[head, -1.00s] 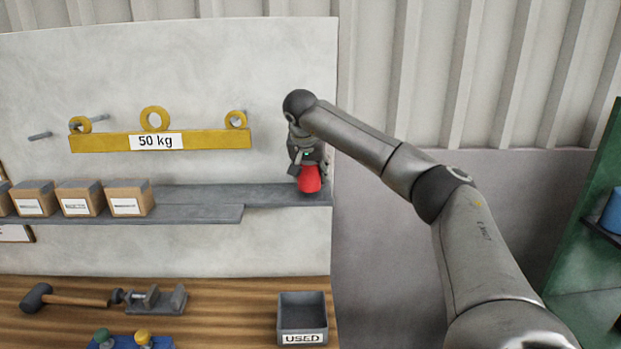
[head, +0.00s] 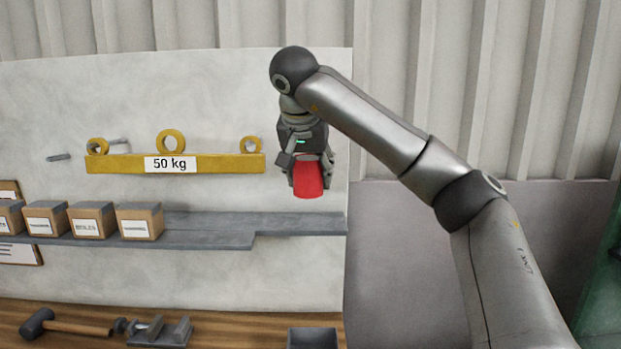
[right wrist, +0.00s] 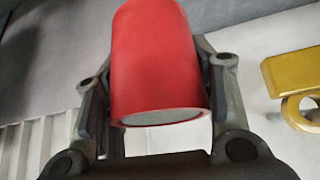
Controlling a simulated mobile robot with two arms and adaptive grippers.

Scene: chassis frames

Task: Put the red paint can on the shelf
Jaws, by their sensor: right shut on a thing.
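The red paint can (head: 309,180) is held by my right gripper (head: 308,176), which points down with its fingers on both sides of the can. In the head view the can shows above the right part of the grey shelf (head: 300,224), with wall visible between its lower end and the shelf. In the right wrist view the red can (right wrist: 155,65) sits between the two fingers, its pale round end facing the camera. The gripper covers part of the can. My left gripper is not in view.
Several cardboard boxes (head: 92,220) stand on the shelf's left part; its right part is bare. A yellow 50 kg lifting beam (head: 210,163) hangs on the wall left of my gripper. Below, the wooden bench (head: 230,325) holds a hammer (head: 70,327), a vise (head: 160,330) and a grey bin (head: 312,338).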

